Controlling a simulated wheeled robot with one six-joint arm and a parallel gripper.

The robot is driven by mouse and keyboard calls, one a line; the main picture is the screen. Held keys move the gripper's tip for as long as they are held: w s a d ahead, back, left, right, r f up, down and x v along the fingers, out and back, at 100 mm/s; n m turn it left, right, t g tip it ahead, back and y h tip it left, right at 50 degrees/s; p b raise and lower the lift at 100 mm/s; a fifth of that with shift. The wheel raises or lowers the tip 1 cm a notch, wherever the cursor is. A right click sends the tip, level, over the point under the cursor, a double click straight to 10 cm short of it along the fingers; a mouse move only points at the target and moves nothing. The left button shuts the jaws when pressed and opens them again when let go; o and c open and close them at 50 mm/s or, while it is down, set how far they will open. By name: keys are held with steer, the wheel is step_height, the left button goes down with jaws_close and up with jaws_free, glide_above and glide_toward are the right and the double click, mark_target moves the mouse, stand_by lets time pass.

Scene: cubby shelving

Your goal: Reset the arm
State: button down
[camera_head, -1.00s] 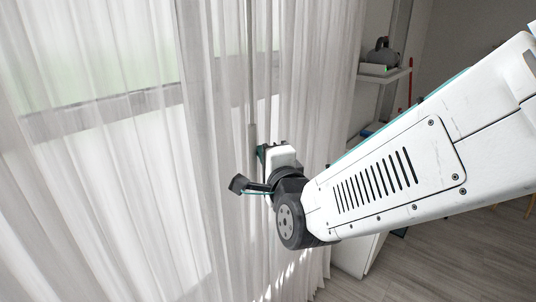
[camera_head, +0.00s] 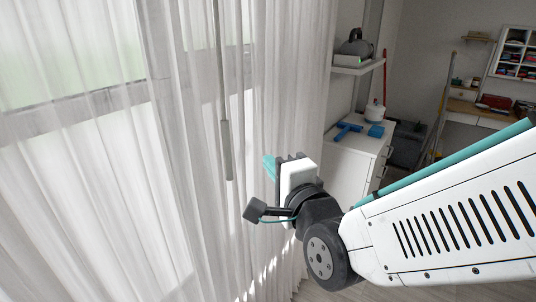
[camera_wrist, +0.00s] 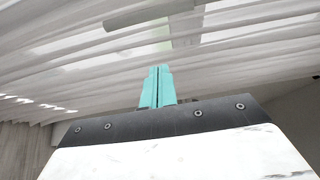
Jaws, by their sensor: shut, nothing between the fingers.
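My gripper (camera_wrist: 157,72) shows in the wrist view as two teal fingers pressed together, with nothing between them. In the head view my gripper (camera_head: 268,166) is at the end of my white arm, a little left of the picture's middle. Its teal fingers point toward the white sheer curtain (camera_head: 185,200). I cannot tell whether they touch it. The curtain (camera_wrist: 60,60) also fills much of the wrist view, above and around the fingers.
A grey rod (camera_head: 225,150) hangs before the curtain. To the right stand a white cabinet (camera_head: 350,165) with blue items (camera_head: 346,130) on top and a wall shelf (camera_head: 358,68). A desk (camera_head: 470,110) is at the far right. My arm hides much of the floor.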

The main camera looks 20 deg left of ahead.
steer(key=s+d+f+n+g+h, duration=0.5)
steer(key=d+f+n+g, duration=0.3)
steer(key=f, duration=0.3)
steer(key=s+d+r+g+h, duration=0.1)
steer(key=s+d, duration=0.3)
steer(key=d, duration=0.6)
steer(key=s+d+r+n+g+h, duration=0.1)
steer(key=s+d+r+g+h, duration=0.1)
steer(key=d, duration=0.8)
steer(key=s+d+r+n+g+h, duration=0.1)
steer(key=s+d+r+h, duration=0.2)
steer(key=s+d, duration=0.3)
steer(key=d+r, duration=0.1)
steer(key=d, duration=0.3)
steer(key=shift+d+r+h, duration=0.15)
steer(key=shift+d+h, duration=0.1)
steer(key=shift+h, duration=0.05)
